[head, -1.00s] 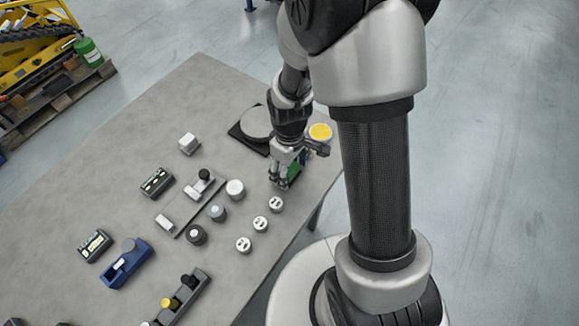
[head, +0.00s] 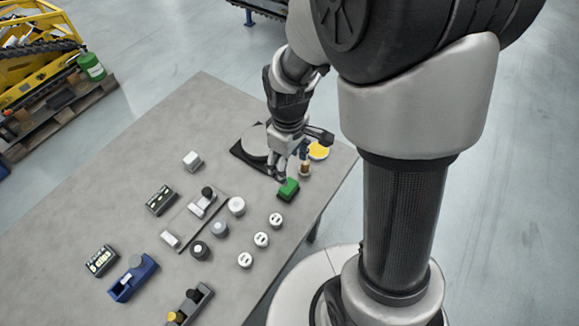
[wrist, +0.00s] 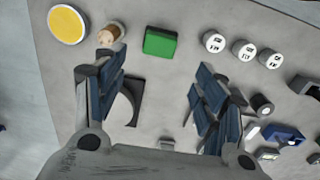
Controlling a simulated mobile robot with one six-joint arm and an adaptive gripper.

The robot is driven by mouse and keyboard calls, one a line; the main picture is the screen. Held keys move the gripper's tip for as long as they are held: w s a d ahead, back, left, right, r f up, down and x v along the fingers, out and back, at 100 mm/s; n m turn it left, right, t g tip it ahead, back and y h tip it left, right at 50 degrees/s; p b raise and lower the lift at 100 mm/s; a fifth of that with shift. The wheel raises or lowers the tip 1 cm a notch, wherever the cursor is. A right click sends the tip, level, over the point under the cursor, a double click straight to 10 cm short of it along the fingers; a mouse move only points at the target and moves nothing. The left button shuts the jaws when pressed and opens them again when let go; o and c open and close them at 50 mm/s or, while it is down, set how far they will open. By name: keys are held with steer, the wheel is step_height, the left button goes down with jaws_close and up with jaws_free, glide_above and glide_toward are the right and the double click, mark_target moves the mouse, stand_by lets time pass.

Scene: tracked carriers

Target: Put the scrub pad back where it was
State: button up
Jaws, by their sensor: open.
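The scrub pad looks to be the small green block (head: 288,189), which lies on the grey table near its right edge. It also shows in the wrist view (wrist: 160,42), beyond my fingertips and between them. My gripper (head: 281,177) is open and empty, just above and behind the green block in the head view. In the wrist view my gripper's fingers (wrist: 165,75) are spread wide, with nothing between them. Whether a fingertip touches the block cannot be told.
A cork-topped piece (wrist: 111,34) and a yellow disc (head: 318,151) stand close to the block. Several white marked discs (head: 261,239) lie in front of it. A dark plate with a round grey disc (head: 254,142) lies behind my gripper.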

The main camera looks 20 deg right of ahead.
steer(key=s+r+m+t, duration=0.4)
steer(key=s+r+m, duration=0.3)
steer(key=s+r, duration=0.8)
step_height(320, 180, up, 4)
steer(key=shift+r+t, duration=0.1)
steer(key=shift+t, duration=0.2)
steer(key=shift+d, duration=0.15)
